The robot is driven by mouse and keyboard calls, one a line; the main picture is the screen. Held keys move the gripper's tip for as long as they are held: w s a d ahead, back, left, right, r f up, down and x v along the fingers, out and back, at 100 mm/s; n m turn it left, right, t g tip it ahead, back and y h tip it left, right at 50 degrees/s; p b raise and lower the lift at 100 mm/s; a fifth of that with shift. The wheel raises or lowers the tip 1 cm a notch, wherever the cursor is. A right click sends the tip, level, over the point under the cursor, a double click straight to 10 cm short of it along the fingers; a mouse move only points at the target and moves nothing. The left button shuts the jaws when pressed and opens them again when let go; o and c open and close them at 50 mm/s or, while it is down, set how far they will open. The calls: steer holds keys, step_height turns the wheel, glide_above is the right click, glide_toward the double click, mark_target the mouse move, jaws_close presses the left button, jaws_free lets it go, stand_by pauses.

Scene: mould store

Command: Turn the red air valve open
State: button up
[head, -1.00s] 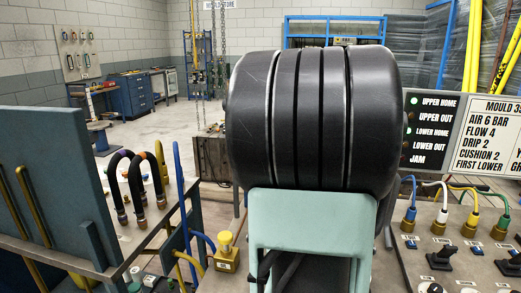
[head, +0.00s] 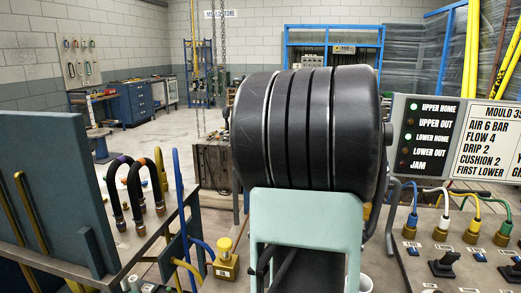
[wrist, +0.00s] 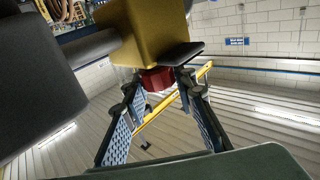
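A small red part (wrist: 157,79), which looks like the valve's handle, shows in the wrist view just beyond my fingertips. It sits under a yellow block (wrist: 155,30). My gripper (wrist: 158,84) has its two fingers apart, one on each side of the red part in the picture. I see a gap between the fingers and cannot make out firm contact. The red valve and my gripper are not visible in the head view, where my own large black and pale green arm links cover the middle.
A control panel (head: 440,262) with coloured hoses and black levers stands at right under a status board (head: 428,135). At left are a blue-grey plate (head: 50,185), black looped hoses (head: 118,200) and a yellow fitting (head: 226,262). Open floor lies behind.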

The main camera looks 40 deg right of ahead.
steer(key=o, duration=0.4)
steer(key=shift+c, duration=0.2)
steer(key=shift+f, duration=0.1)
steer(key=s, duration=1.2)
steer(key=shift+a, duration=0.4)
steer(key=shift+w, duration=0.1)
